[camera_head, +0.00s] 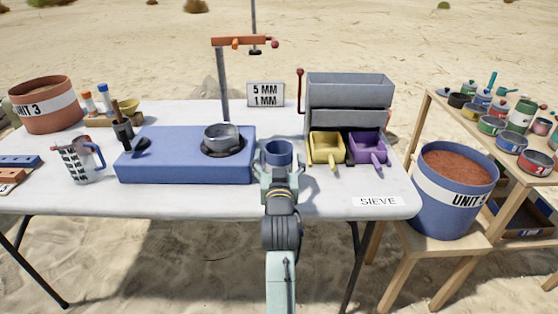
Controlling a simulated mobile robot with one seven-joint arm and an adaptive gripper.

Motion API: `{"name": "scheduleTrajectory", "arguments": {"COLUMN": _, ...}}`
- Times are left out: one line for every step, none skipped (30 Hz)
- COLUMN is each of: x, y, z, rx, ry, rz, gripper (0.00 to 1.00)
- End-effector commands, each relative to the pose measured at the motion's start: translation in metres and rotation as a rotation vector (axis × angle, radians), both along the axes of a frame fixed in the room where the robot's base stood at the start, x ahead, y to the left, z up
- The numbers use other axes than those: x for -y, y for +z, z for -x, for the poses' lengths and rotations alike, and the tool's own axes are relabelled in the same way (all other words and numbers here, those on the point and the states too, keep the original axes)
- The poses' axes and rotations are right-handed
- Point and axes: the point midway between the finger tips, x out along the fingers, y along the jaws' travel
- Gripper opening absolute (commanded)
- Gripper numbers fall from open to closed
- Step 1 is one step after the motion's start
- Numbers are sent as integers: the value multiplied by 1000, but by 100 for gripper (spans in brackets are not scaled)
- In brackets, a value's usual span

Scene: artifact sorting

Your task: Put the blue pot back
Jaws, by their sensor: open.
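A small blue pot (278,147) stands upright near the front middle of the white table, just right of the blue block. My gripper (278,162) reaches in from the front edge and is open, with its fingers on either side of the pot. The gripper hides the pot's lower part. I cannot tell whether the fingers touch it or whether its base rests on the table.
A blue block (160,165) carries a grey pan (222,133). Right of the pot are a yellow scoop (325,148), a purple scoop (367,150) and a grey sieve box (349,90). A blue bucket (456,205) and a shelf of several pots (490,125) stand at right.

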Motion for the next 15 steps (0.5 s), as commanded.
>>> {"name": "scheduleTrajectory", "arguments": {"x": 0, "y": 0, "z": 0, "rx": 0, "ry": 0, "rz": 0, "gripper": 80}}
{"name": "scheduleTrajectory", "arguments": {"x": 0, "y": 0, "z": 0, "rx": 0, "ry": 0, "rz": 0, "gripper": 80}}
{"name": "scheduleTrajectory", "arguments": {"x": 0, "y": 0, "z": 0, "rx": 0, "ry": 0, "rz": 0, "gripper": 80}}
{"name": "scheduleTrajectory", "arguments": {"x": 0, "y": 0, "z": 0, "rx": 0, "ry": 0, "rz": 0, "gripper": 80}}
{"name": "scheduleTrajectory", "arguments": {"x": 0, "y": 0, "z": 0, "rx": 0, "ry": 0, "rz": 0, "gripper": 80}}
{"name": "scheduleTrajectory", "arguments": {"x": 0, "y": 0, "z": 0, "rx": 0, "ry": 0, "rz": 0, "gripper": 80}}
{"name": "scheduleTrajectory", "arguments": {"x": 0, "y": 0, "z": 0, "rx": 0, "ry": 0, "rz": 0, "gripper": 80}}
{"name": "scheduleTrajectory", "arguments": {"x": 0, "y": 1, "z": 0, "rx": 0, "ry": 0, "rz": 0, "gripper": 80}}
{"name": "scheduleTrajectory", "arguments": {"x": 0, "y": 2, "z": 0, "rx": 1, "ry": 0, "rz": 0, "gripper": 80}}
{"name": "scheduleTrajectory", "arguments": {"x": 0, "y": 4, "z": 0, "rx": 1, "ry": 0, "rz": 0, "gripper": 80}}
{"name": "scheduleTrajectory", "arguments": {"x": 0, "y": 5, "z": 1, "rx": 1, "ry": 0, "rz": 0, "gripper": 80}}
{"name": "scheduleTrajectory", "arguments": {"x": 0, "y": 2, "z": 5, "rx": 0, "ry": 0, "rz": 0, "gripper": 80}}
{"name": "scheduleTrajectory", "arguments": {"x": 0, "y": 2, "z": 9, "rx": 0, "ry": 0, "rz": 0, "gripper": 80}}
{"name": "scheduleTrajectory", "arguments": {"x": 0, "y": 1, "z": 14, "rx": 0, "ry": 0, "rz": -1, "gripper": 80}}
{"name": "scheduleTrajectory", "arguments": {"x": 0, "y": 1, "z": 21, "rx": 1, "ry": 0, "rz": -1, "gripper": 80}}
